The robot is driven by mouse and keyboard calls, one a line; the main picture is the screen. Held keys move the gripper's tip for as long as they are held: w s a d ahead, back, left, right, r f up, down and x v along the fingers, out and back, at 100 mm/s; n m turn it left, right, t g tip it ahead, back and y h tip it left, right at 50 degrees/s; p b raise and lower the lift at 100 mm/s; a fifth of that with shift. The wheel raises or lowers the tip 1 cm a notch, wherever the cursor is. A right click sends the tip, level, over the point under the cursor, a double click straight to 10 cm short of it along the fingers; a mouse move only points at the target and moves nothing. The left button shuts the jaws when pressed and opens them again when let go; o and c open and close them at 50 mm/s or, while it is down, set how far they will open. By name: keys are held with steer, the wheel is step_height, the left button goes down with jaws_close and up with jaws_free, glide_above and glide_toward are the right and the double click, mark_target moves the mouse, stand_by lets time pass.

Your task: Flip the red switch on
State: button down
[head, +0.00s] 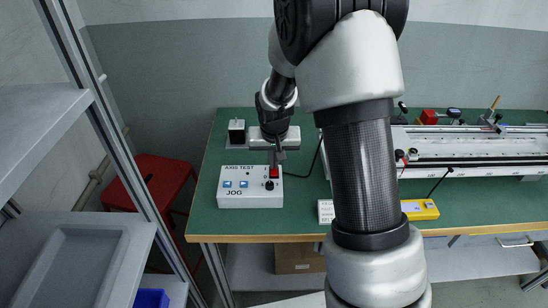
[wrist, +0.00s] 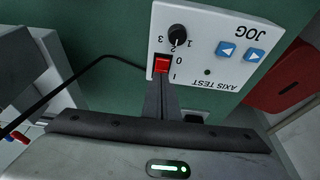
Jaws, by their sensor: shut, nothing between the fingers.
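The red switch (head: 273,173) is a small rocker at the upper right of the white control box (head: 238,193) marked AXIS TEST and JOG. In the wrist view the red switch (wrist: 162,64) sits in a dark frame beside the marks 0 and I. My gripper (head: 275,160) is shut and empty, with its fingers pointing down over the switch. In the wrist view my gripper (wrist: 161,82) has its fingertips right at the edge of the switch, on the I side. I cannot tell whether they touch it. The fingers hide part of that side.
A black knob (wrist: 178,36) and two blue arrow buttons (wrist: 241,51) are on the same box. A black cable (head: 304,174) runs from it. A linear rail (head: 470,163) and a yellow device (head: 420,209) stand to the right on the green table (head: 205,218). A red stool (head: 165,178) is left.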

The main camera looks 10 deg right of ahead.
stand_by(0.3)
steer(key=shift+w+r+p, duration=0.1)
steer(key=shift+p, duration=0.4)
steer(key=shift+f+g, duration=0.3)
steer(key=shift+s+a+f, duration=0.1)
steer(key=shift+s, duration=0.8)
